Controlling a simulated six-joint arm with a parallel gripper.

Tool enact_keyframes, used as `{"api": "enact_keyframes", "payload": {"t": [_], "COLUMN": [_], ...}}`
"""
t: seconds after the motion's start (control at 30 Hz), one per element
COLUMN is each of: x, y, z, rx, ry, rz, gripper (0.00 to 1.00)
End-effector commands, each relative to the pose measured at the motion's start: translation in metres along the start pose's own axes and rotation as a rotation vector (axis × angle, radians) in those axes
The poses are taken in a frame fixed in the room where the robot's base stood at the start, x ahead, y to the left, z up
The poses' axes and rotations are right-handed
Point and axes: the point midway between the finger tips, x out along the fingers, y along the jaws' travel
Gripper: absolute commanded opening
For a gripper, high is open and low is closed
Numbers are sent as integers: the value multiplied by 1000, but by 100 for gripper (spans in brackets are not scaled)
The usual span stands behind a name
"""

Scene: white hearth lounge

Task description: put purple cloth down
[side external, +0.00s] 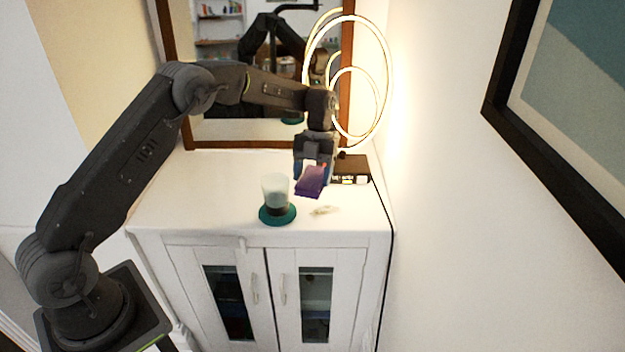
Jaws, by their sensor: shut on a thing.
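The purple cloth (311,182) is a small folded piece that shows dark purple with a reddish upper edge. My gripper (312,168) is shut on it and points down over the right part of the white cabinet top (180,190). The cloth seems to hang above the surface, but its exact height cannot be told from this view. My fingertips are partly hidden behind the cloth.
A glass (275,190) stands on a teal coaster (281,215) left of the cloth. A small pale item (323,210) lies just below it. A dark box (351,168) and a lit ring lamp (388,75) are at right. A mirror (225,125) stands behind. The cabinet top's left is clear.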

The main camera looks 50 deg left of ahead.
Motion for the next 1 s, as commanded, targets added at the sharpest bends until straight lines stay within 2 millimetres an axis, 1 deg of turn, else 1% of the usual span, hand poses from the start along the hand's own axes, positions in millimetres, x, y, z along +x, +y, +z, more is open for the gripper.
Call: {"api": "enact_keyframes", "payload": {"t": [0.43, 0.57, 0.67, 0.77, 0.87, 1.0], "x": [0, -2, -6, -11, -18, -27], "y": [0, 0, 0, 0, 0, 1], "z": [0, -2, -5, -11, -18, -29], "rx": [-2, -45, -132, -275, -452, -740], "ry": [0, 0, -1, 0, 0, 0], "rz": [-1, -18, -56, -115, -189, -310], "gripper": [38, 38, 38, 38, 38, 38]}}
